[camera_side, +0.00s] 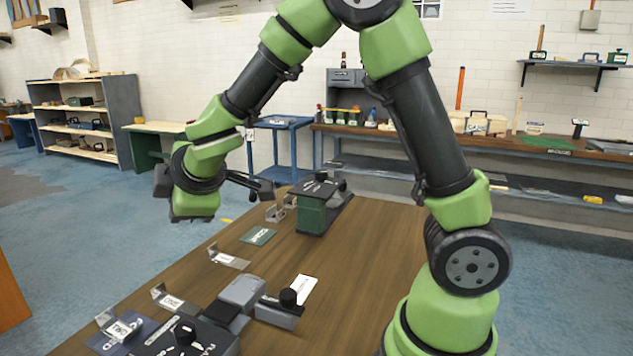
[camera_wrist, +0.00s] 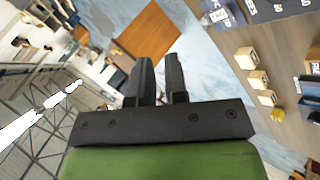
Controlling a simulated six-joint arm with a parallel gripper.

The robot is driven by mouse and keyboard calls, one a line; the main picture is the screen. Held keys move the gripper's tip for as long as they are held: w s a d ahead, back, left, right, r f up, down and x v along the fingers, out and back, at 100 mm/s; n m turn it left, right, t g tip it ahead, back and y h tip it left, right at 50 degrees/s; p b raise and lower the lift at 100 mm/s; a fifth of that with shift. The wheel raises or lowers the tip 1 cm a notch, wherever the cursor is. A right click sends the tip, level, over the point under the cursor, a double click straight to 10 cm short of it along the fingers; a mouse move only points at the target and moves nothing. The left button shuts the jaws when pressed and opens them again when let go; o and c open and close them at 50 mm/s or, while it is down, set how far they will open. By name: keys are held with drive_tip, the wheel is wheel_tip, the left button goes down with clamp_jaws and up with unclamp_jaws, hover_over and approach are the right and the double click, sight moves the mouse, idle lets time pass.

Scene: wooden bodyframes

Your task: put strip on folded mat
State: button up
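My gripper (camera_wrist: 160,75) shows in the wrist view with two dark fingers a narrow gap apart and nothing between them. In the side view my wrist hangs above the far left edge of the table, clear of everything on it; the fingers are hard to make out there. A flat dark green piece (camera_side: 258,236) lies on the table, and a flat dark blue piece (camera_side: 122,336) lies at the near left. I cannot tell which is the folded mat. A white flat piece (camera_side: 299,290) lies near the middle; I cannot tell whether it is the strip.
Several bent metal brackets with labels (camera_side: 228,257) line the table's left side. A grey device with a black knob (camera_side: 277,308) and a dark labelled device (camera_side: 187,338) stand near the front. A green box-like device (camera_side: 316,214) stands at the back. The right of the wooden table (camera_side: 375,240) is bare.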

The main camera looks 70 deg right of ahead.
drive_tip(key=s+d+r+m+h, duration=0.1)
drive_tip(key=s+d+r+m, duration=0.3)
drive_tip(key=s+r+m, duration=0.25)
drive_tip(key=s+a+m+y, duration=0.2)
drive_tip(key=s+m+y, duration=0.1)
drive_tip(key=s, duration=0.5)
drive_tip(key=s+a+r+m+g+y, duration=0.1)
drive_tip(key=s+a+m+y, duration=0.1)
drive_tip(key=s, duration=0.6)
drive_tip(key=a+m, duration=0.1)
drive_tip(key=m, duration=0.1)
drive_tip(key=shift+s+a+r+m+y, duration=0.15)
drive_tip(key=shift+s+a+m+y, duration=0.15)
drive_tip(key=shift+m+y, duration=0.1)
